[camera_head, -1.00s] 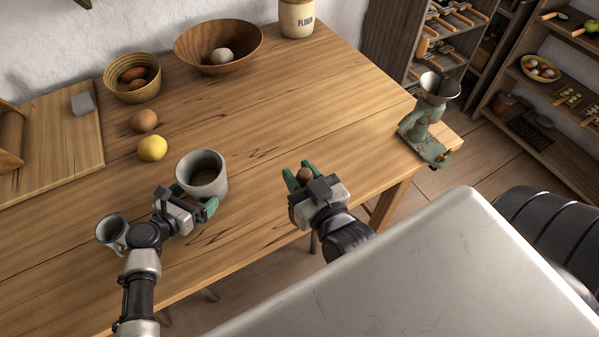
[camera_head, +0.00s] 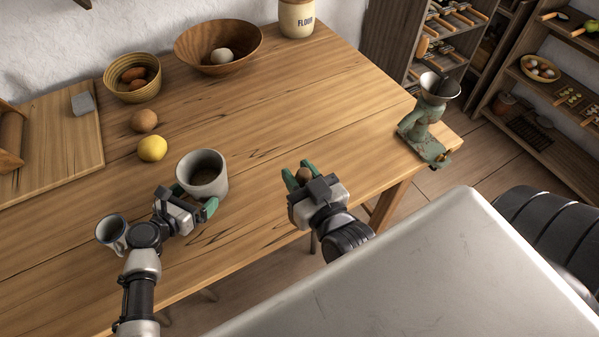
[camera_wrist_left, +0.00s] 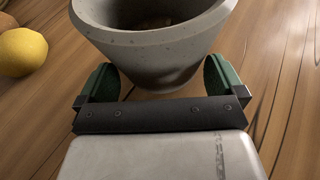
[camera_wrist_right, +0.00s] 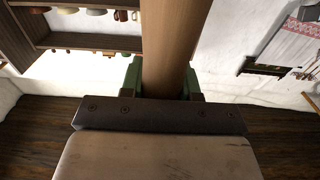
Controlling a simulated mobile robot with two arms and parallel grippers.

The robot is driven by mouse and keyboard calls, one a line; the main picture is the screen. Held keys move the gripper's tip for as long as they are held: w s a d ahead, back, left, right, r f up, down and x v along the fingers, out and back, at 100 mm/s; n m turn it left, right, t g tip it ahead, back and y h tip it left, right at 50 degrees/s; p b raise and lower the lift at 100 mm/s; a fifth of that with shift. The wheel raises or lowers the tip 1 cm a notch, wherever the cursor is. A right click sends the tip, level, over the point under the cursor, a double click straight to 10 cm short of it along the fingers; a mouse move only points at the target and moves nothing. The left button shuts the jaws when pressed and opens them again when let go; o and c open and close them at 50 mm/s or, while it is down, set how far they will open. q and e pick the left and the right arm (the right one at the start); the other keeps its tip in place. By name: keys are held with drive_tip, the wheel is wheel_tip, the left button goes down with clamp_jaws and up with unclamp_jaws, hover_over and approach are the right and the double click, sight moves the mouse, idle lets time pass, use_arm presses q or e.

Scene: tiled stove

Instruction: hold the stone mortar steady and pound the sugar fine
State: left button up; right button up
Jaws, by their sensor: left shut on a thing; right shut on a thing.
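The grey stone mortar (camera_head: 204,176) stands upright on the table. Its inside is dark in the head view, and what lies in it cannot be made out. My left gripper (camera_head: 193,207) is shut on the mortar's side; in the left wrist view its green fingers flank the mortar's wall (camera_wrist_left: 155,55). My right gripper (camera_head: 298,178) is to the right of the mortar, apart from it, near the table's front edge. It is shut on a wooden pestle (camera_wrist_right: 172,45), whose rounded brown end (camera_head: 304,174) shows between the fingers in the head view.
A mug (camera_head: 112,231) stands close to my left wrist. A lemon (camera_head: 152,148) and a brown round item (camera_head: 144,121) lie behind the mortar. A basket (camera_head: 132,90), a wooden bowl (camera_head: 240,62) and a flour jar (camera_head: 297,18) stand at the back. A green grinder (camera_head: 428,120) is at the right corner. The table's middle is clear.

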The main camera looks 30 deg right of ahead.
drive_tip(key=w+a+r+n+g+y, duration=0.35)
drive_tip(key=w+a+n+y, duration=0.2)
drive_tip(key=w+a, duration=0.4)
drive_tip(key=w+a+r+n+g+y, duration=0.2)
drive_tip(key=w+a+r+n+y, duration=0.4)
drive_tip(key=w, duration=0.6)
wheel_tip(320, 180, down, 12)
drive_tip(key=a+m+y, duration=0.1)
drive_tip(key=m, duration=0.1)
drive_tip(key=shift+a, duration=0.2)
drive_tip(key=shift+m, duration=0.25)
drive_tip(key=shift+f, duration=1.05)
drive_tip(key=shift+r, duration=1.2)
drive_tip(key=shift+f, duration=0.15)
drive_tip(key=shift+f, duration=1.2)
